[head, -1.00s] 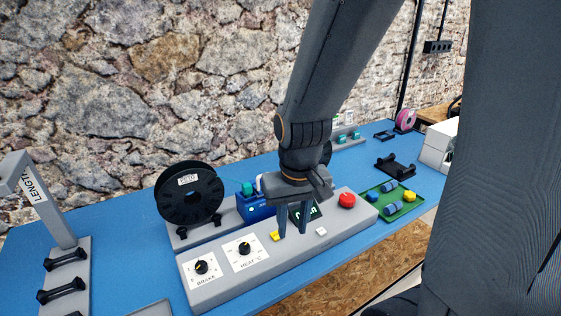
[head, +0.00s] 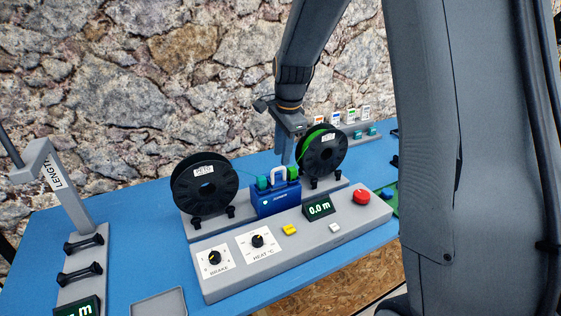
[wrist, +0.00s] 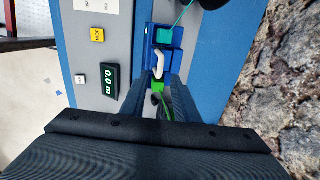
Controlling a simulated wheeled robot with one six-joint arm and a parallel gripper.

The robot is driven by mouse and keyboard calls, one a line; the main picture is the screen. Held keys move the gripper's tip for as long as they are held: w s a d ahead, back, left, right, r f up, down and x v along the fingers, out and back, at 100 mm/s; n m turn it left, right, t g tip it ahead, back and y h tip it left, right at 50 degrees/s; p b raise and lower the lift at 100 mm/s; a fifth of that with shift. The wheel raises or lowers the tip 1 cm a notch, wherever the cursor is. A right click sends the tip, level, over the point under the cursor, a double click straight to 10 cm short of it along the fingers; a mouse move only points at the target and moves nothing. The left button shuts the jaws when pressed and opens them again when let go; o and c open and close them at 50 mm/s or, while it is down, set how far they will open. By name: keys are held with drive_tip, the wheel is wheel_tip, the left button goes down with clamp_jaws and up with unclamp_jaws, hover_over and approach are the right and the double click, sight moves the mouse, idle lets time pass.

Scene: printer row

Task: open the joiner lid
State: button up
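The joiner (head: 275,200) is a blue box between two black spools. The lid looks down. In the wrist view the joiner (wrist: 176,60) is ahead of the fingers, with its white handle (wrist: 158,66) just beyond the fingertips. My gripper (head: 284,160) hangs fingers-down behind and above the joiner's right side, close to the right spool. In the wrist view its fingers (wrist: 158,95) stand apart with green showing between them. They do not touch the handle.
The left spool (head: 204,187) and right spool (head: 323,152) with green filament flank the joiner. In front is a grey panel (head: 225,285) with knobs, a yellow button (head: 289,230), a display (head: 319,208) and a red button (head: 361,196). The stone wall (head: 150,90) stands behind.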

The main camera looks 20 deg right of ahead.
sight(281, 169)
drive_tip(key=shift+w+a+f+p, duration=0.1)
drive_tip(key=shift+w+f+p, duration=0.1)
drive_tip(key=shift+f, duration=0.95)
drive_tip(key=shift+w+f+p, duration=0.2)
drive_tip(key=shift+f, duration=0.95)
clamp_jaws()
